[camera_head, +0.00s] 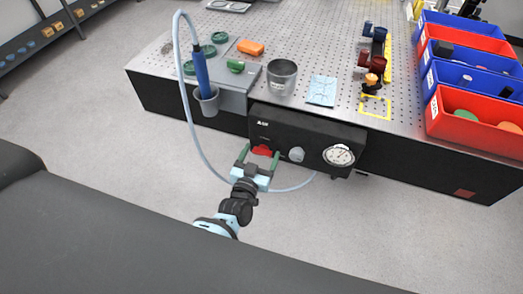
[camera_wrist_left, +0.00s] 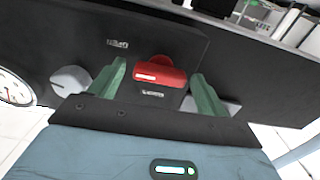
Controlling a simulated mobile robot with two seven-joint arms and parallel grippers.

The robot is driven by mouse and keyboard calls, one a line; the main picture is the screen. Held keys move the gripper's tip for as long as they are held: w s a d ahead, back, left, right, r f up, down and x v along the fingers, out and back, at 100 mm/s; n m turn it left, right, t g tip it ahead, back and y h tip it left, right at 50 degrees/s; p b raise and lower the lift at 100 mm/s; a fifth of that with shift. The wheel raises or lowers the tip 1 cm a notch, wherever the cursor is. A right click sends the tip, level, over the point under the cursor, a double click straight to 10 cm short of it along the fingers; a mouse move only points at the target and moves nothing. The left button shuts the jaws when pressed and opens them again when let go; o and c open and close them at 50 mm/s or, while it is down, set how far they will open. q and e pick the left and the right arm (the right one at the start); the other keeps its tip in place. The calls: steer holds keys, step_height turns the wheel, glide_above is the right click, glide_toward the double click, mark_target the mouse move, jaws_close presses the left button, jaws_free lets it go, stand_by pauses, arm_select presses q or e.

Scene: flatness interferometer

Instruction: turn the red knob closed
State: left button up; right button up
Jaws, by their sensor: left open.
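The red knob (camera_head: 262,151) is on the front of a black panel (camera_head: 312,135) hung at the table's front edge. In the left wrist view the red knob (camera_wrist_left: 160,70) has a white mark on its face and a small label below it. My left gripper (camera_head: 259,158) is open in front of the panel, its two green fingers on either side of the knob. In the left wrist view the left gripper (camera_wrist_left: 158,88) shows gaps between its fingers and the knob. I cannot tell how deep the fingers reach around it. My right gripper is not in view.
A grey knob (camera_head: 296,154) and a round gauge (camera_head: 339,155) sit right of the red knob on the panel. A pale blue hose (camera_head: 190,120) loops down left of my gripper. A grey cup (camera_head: 207,102) and a metal beaker (camera_head: 282,77) stand above.

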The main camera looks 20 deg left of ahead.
arm_select(q)
steer(key=shift+s+r, duration=0.1)
steer(key=shift+s, duration=0.1)
steer(key=shift+c, duration=0.7)
steer(key=c, duration=0.8)
steer(key=shift+c, duration=0.2)
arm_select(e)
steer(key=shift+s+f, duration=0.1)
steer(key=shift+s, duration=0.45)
